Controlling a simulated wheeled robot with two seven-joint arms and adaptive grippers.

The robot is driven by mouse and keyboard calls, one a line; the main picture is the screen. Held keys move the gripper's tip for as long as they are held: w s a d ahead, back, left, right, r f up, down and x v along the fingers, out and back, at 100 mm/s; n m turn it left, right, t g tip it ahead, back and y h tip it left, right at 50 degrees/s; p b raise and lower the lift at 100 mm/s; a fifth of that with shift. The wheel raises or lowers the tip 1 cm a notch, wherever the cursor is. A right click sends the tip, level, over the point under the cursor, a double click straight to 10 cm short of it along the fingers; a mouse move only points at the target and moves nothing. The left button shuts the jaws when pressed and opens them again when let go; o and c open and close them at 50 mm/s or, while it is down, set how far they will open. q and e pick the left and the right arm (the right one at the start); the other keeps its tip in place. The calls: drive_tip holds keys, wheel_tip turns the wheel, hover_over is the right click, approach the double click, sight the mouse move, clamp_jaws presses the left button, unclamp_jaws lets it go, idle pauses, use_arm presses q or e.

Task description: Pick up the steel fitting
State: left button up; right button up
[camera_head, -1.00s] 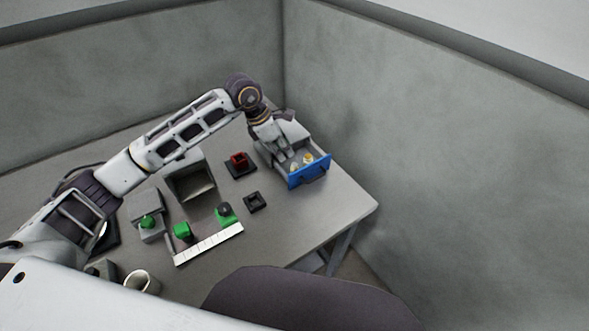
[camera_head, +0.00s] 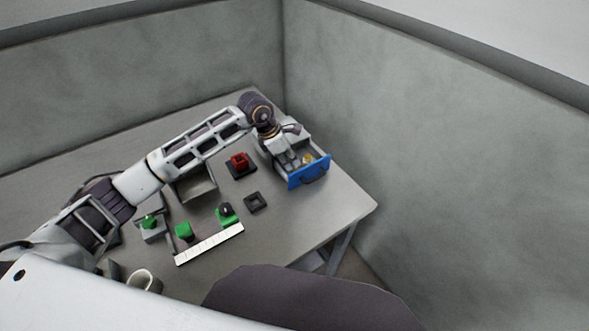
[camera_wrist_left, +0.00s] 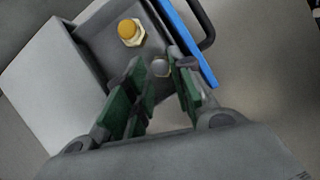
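A blue-fronted drawer (camera_head: 310,174) stands open at the table's right side. In the left wrist view the steel fitting (camera_wrist_left: 160,67), with a round grey top, is inside the drawer near its front wall. A second fitting (camera_wrist_left: 131,32) with a yellow cap and pale hex base stands beside it. It also shows in the head view (camera_head: 307,159). My left gripper (camera_wrist_left: 158,80) reaches down into the drawer, open, with its green-padded fingers on either side of the steel fitting. The fingers seem apart from it; its lower part is unclear. In the head view my left gripper (camera_head: 292,162) hides it. My right gripper is not in view.
Green-topped devices (camera_head: 183,231), a white strip (camera_head: 208,244) and a cup (camera_head: 143,281) are further left. The front right tabletop is clear.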

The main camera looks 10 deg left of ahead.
use_arm(q)
drive_tip(key=shift+x, duration=0.95)
drive_tip(key=shift+d+f, duration=0.15)
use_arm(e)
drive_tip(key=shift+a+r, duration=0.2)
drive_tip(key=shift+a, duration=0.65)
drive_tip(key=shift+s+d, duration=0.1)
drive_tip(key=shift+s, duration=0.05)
use_arm(q)
drive_tip(key=c, duration=0.5)
clamp_jaws()
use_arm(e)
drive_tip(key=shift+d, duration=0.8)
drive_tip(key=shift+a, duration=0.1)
